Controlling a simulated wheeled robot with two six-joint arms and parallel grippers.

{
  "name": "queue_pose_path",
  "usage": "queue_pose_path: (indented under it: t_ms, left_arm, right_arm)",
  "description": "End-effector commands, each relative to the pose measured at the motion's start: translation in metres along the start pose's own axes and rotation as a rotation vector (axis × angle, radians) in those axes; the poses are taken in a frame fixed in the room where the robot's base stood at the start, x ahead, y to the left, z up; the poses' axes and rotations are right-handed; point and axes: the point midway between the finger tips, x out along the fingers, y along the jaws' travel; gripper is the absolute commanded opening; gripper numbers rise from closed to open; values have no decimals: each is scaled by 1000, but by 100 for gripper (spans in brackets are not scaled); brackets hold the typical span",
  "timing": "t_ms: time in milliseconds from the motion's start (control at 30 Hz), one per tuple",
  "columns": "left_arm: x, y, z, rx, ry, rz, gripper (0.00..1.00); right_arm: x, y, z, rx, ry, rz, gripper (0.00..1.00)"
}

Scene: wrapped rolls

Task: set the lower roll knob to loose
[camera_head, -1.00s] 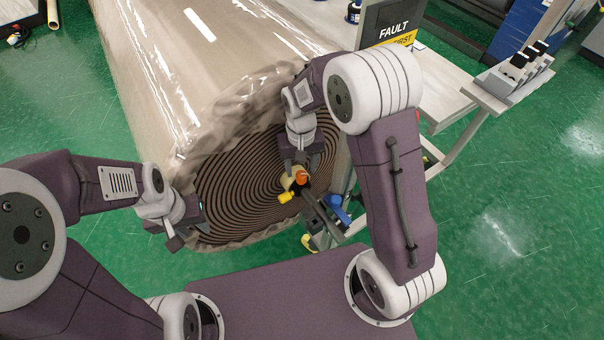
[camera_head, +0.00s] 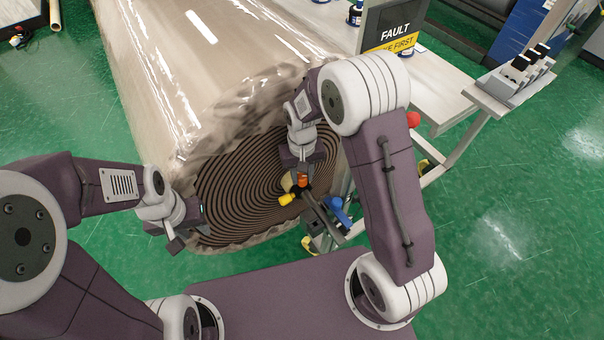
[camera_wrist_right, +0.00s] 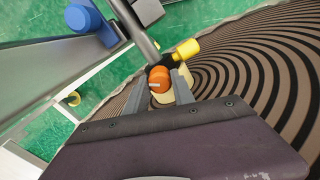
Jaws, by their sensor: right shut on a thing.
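An orange knob (camera_head: 303,179) with a pale line on its face sits on a bar in front of the wound roll's end (camera_head: 235,200). My right gripper (camera_head: 302,170) is shut on it; in the right wrist view the fingers flank the orange knob (camera_wrist_right: 159,80). A yellow knob (camera_head: 287,199) and a blue knob (camera_head: 338,203) sit close by; the yellow knob (camera_wrist_right: 186,50) and blue knob (camera_wrist_right: 83,17) also show in the wrist view. I cannot tell which is called the lower roll knob. My left gripper (camera_head: 190,236) is open and empty at the roll's left edge.
The large wrapped roll (camera_head: 215,65) fills the upper middle. A sign reading FAULT (camera_head: 395,27) and a pale bench (camera_head: 440,90) stand at its right. A red ball-shaped part (camera_head: 413,119) shows behind my right arm. Green floor (camera_head: 510,220) is clear on the right.

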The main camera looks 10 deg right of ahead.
Motion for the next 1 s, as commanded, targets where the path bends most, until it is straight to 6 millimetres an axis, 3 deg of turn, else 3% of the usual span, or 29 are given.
queue_pose_path:
  t_ms: [1000]
  left_arm:
    - [-39, 1, -4, 0, 0, 0, 36]
  right_arm:
    - [-2, 0, 0, -716, 1, 0, 0]
